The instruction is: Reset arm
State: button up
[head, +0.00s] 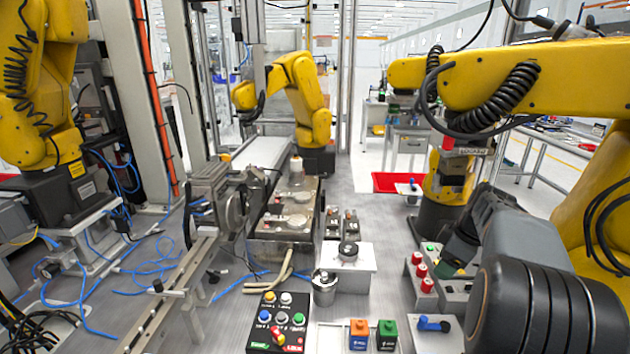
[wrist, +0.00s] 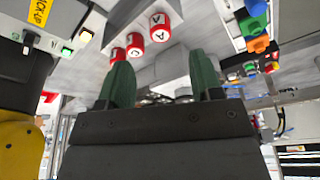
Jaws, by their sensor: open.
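My gripper (wrist: 162,82) shows in the wrist view as two green fingers standing well apart on a dark grey body. It is open, and I see nothing held between the fingers. In the head view my dark grey arm reaches in from the lower right; its fingers are hard to make out there. Red labelled knobs (head: 421,271) stand in a row on a grey block near the arm. The red knobs (wrist: 135,44) also show in the wrist view, beyond and around the fingertips.
A button panel (head: 262,333), an orange block (head: 358,335), a green block (head: 387,336) and a blue lever (head: 433,323) lie along the front. A metal pot (head: 324,290) stands left of a white box (head: 346,264). Yellow robot arms (head: 300,90) stand around the grey table.

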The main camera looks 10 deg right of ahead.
jog(key=s+a+m+p, duration=0.1)
jog(key=s+a+m, duration=0.2)
jog(key=a, duration=0.4)
jog(key=s+a+f+m+t+h+p, duration=0.1)
jog(key=s+a+m, duration=0.2)
jog(key=s+a, duration=0.2)
jog(key=s+a+m+h+p, duration=0.1)
jog(key=s+a+m, duration=0.2)
jog(key=a, duration=0.8)
jog(key=shift+s+a+f, duration=0.15)
jog(key=shift+s+f, duration=0.2)
jog(key=shift+s, duration=0.15)
jog(key=shift+a, duration=0.15)
jog(key=shift+c, duration=0.3)
